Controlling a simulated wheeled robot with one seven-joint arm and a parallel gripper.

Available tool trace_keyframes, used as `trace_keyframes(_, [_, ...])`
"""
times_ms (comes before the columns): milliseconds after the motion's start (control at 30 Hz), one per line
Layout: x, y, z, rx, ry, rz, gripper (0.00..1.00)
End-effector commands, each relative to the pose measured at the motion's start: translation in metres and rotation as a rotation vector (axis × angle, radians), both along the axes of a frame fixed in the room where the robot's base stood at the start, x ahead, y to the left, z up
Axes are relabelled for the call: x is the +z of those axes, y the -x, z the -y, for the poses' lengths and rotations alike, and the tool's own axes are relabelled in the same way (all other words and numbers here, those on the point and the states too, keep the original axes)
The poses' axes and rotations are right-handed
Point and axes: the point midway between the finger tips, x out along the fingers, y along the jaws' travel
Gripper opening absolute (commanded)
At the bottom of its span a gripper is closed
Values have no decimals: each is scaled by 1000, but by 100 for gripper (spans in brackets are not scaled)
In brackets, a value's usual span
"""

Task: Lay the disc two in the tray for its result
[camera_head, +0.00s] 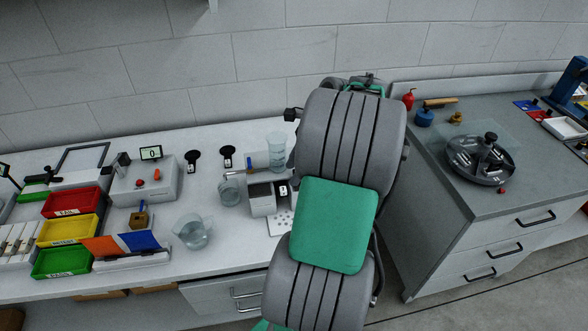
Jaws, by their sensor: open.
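Three trays stand stacked front to back at the left of the white bench: a red tray (72,212) whose label seems to read FAIL, a yellow tray (68,240) and a green tray (62,273); the last two labels are too small to read surely. Two black round pieces with small white tags, the left one (192,156) and the right one (227,152), are at the back of the bench. I cannot tell whether either is disc two. My arm fills the middle of the view; its gripper fingers do not show.
A grey instrument (146,184) with a display reading 0 stands right of the trays. A glass beaker (192,232), jars and a grey box (262,201) stand nearby. A dark round device (481,160) sits on the right grey counter (530,195). The bench front near the beaker is clear.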

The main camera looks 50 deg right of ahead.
Motion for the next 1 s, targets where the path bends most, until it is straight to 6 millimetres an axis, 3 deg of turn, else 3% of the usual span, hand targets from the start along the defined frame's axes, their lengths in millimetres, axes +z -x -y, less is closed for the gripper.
trace_keyframes(433, [-63, -19, -20, -1, -1, -1, 45])
trace_keyframes(733, [-68, -21, -21, -2, 3, -1, 45])
trace_keyframes(1000, [-68, -21, -21, -1, 3, -1, 24])
